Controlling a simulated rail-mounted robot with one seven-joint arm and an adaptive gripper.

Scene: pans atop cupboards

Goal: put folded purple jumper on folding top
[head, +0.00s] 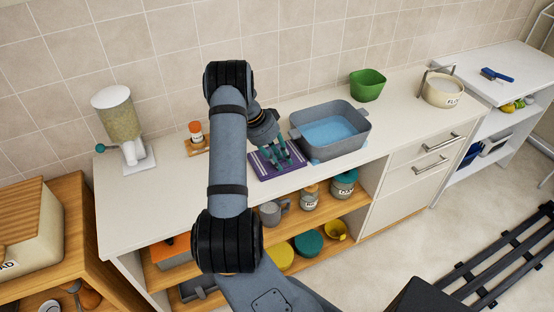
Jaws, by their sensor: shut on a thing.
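The folded purple jumper (263,168) lies flat on the white counter (180,204), near its front edge and just left of the grey basin. It has pale stripes. My gripper (281,160) points down over the jumper and is shut on it, with its teal fingers at the cloth. The fingers and wrist hide part of the jumper, and the exact grip is too small to make out. A separate white top (520,72) stands at the right. I cannot tell which surface is the folding top.
A grey basin (358,148) with blue inside stands close to the gripper's right. A small wooden board with an orange-capped jar (196,133) is left of it. A dispenser (122,120), a green bowl (367,84) and a cream pot (441,91) stand farther off.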

